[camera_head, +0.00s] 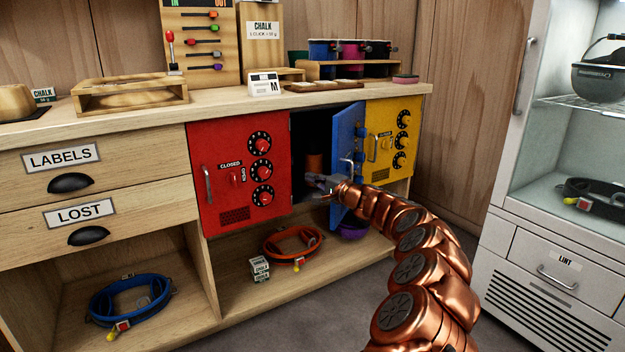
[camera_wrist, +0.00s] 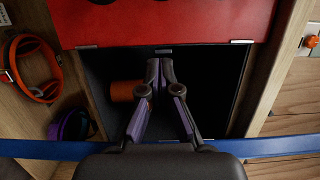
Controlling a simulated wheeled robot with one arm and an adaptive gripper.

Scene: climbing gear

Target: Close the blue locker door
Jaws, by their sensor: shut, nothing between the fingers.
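The blue locker door (camera_head: 346,150) stands open, swung outward from its right side, between the red door and the yellow door. In the wrist view the blue door (camera_wrist: 285,146) shows edge-on as a strip across the bottom, partly hidden by my gripper's body. My gripper (camera_head: 322,186) is shut and empty, in front of the dark locker opening, on the inner side of the blue door. Its fingertips (camera_wrist: 160,63) point at the open locker in the wrist view. Whether it touches the door I cannot tell. An orange cylinder (camera_head: 314,163) stands inside the locker.
The red door (camera_head: 238,165) and yellow door (camera_head: 390,140) are shut on either side. A white fridge (camera_head: 510,150) stands at right. Floor in front is clear.

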